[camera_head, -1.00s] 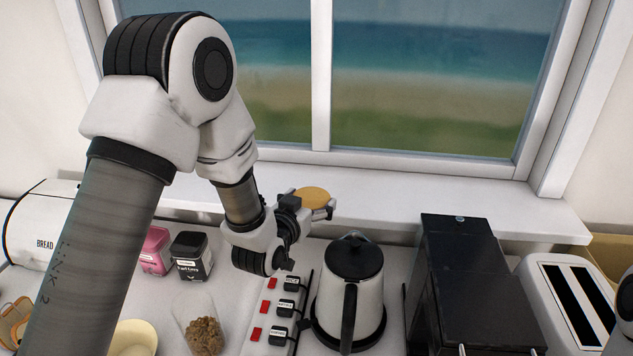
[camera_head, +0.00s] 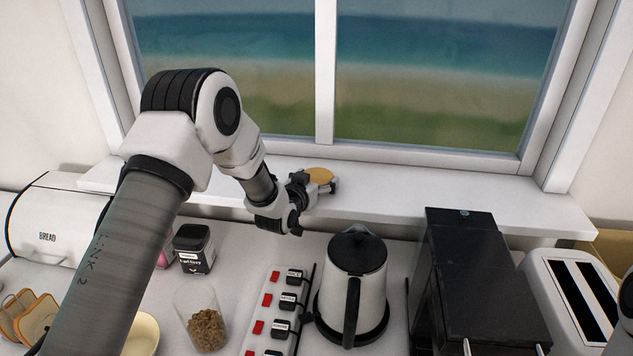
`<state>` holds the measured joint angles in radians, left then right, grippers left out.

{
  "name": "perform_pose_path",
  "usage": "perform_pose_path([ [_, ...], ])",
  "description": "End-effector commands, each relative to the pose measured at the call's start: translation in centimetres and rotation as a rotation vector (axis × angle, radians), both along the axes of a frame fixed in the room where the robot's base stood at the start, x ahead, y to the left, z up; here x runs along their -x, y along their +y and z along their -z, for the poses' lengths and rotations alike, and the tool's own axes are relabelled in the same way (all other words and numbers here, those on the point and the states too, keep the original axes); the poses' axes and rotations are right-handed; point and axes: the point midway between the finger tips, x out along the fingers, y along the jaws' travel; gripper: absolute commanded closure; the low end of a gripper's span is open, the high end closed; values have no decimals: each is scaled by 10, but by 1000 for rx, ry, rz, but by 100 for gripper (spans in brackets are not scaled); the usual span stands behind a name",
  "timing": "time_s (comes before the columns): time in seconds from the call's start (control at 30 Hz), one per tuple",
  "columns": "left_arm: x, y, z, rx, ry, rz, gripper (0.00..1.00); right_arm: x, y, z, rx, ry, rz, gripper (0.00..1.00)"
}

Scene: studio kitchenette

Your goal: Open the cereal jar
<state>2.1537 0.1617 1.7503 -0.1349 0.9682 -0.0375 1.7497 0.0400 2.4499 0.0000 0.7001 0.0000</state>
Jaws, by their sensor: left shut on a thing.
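The cereal jar (camera_head: 206,318) is a clear glass with brown cereal in it, standing on the counter at the lower left; its top is open. My left gripper (camera_head: 326,184) is shut on a round tan lid (camera_head: 319,175), in front of the window sill and well up and right of the jar. The lid is tilted slightly. My right gripper is not in view.
A power strip (camera_head: 267,310) with red switches and a kettle (camera_head: 352,285) stand right of the jar. A black machine (camera_head: 475,290) and a toaster (camera_head: 574,298) are further right. An Earl Grey tin (camera_head: 194,249), bread bin (camera_head: 55,222) and cream bowl (camera_head: 143,335) are left.

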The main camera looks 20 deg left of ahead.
Motion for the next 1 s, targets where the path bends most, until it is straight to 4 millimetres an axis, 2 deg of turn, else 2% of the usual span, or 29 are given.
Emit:
perform_pose_path([
  [0.17,0,0,4,0,0,0,56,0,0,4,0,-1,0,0],
  [0.2,0,0,2,0,0,0,4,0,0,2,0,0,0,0],
  [0.23,0,0,2,0,0,0,0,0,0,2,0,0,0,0],
  [0.63,1,0,-3,0,0,0,0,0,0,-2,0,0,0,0],
  [0.67,4,0,-1,1,0,0,0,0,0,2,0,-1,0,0],
  [0.77,21,0,-2,2,0,0,0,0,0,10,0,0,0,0],
  [1.0,83,0,-14,4,0,-1,0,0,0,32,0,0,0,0],
])
